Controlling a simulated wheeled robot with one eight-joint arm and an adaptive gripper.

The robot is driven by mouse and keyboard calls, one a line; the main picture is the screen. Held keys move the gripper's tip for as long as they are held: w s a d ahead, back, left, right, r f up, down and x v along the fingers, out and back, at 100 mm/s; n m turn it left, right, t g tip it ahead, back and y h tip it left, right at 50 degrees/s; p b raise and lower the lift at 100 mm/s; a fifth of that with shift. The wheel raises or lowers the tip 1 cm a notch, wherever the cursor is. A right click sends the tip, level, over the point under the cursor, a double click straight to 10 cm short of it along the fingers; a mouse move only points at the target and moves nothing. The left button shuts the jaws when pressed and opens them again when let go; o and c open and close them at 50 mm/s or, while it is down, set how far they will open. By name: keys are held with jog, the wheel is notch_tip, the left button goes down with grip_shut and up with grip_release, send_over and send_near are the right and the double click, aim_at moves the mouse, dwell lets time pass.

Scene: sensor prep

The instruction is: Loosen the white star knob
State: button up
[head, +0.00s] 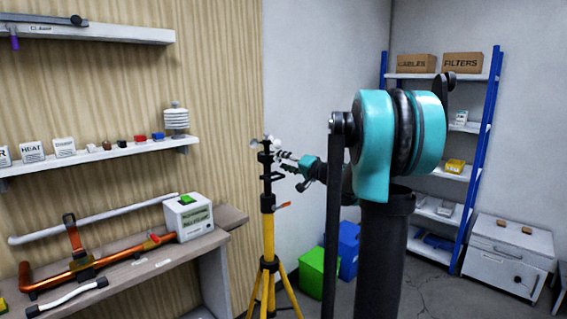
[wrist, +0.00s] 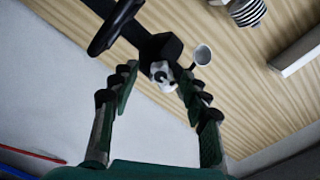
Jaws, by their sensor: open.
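The white star knob (wrist: 163,76) shows in the wrist view, on a black block (wrist: 160,47) at the top of a mast. It has a dark centre. My gripper (wrist: 159,88) is open, with one green-and-black finger on each side of the knob in the picture. I see no finger touching it, and I cannot tell how far it lies between the fingers. In the head view my gripper (head: 296,161) is at the top of the yellow tripod (head: 268,230). The knob is too small to make out clearly there.
A white cup (wrist: 202,55) sits close to the right finger in the wrist view. A dark bar (wrist: 115,27) crosses above the left finger. In the head view, a wall shelf (head: 100,153) and a bench (head: 140,272) stand left of the tripod, with green (head: 312,272) and blue bins (head: 349,250) behind.

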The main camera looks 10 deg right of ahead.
jog(key=v, duration=1.2)
jog(key=shift+a, duration=0.1)
